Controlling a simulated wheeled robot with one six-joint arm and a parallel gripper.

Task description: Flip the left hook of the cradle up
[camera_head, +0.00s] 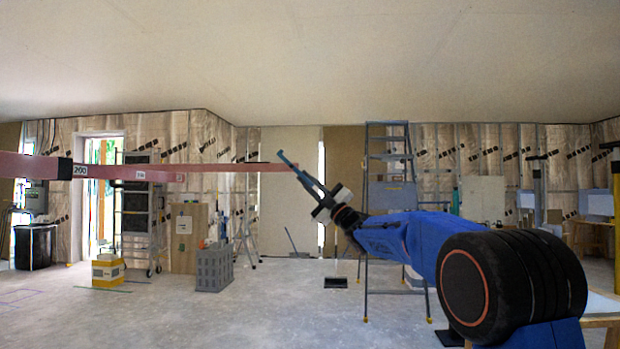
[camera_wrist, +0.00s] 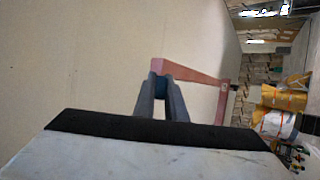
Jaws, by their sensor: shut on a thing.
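The cradle's red arm (camera_head: 225,167) reaches in from the left of the head view, with labels on it. In the wrist view the red arm (camera_wrist: 195,80) bends at a corner beyond my fingers.
A pale ceiling (camera_head: 310,60) spans above the arm. A stepladder (camera_head: 389,180) stands behind my arm. A grey crate (camera_head: 214,268) and a yellow-and-white box (camera_head: 108,270) stand on the floor at the left. The floor (camera_head: 270,310) in the middle is clear.

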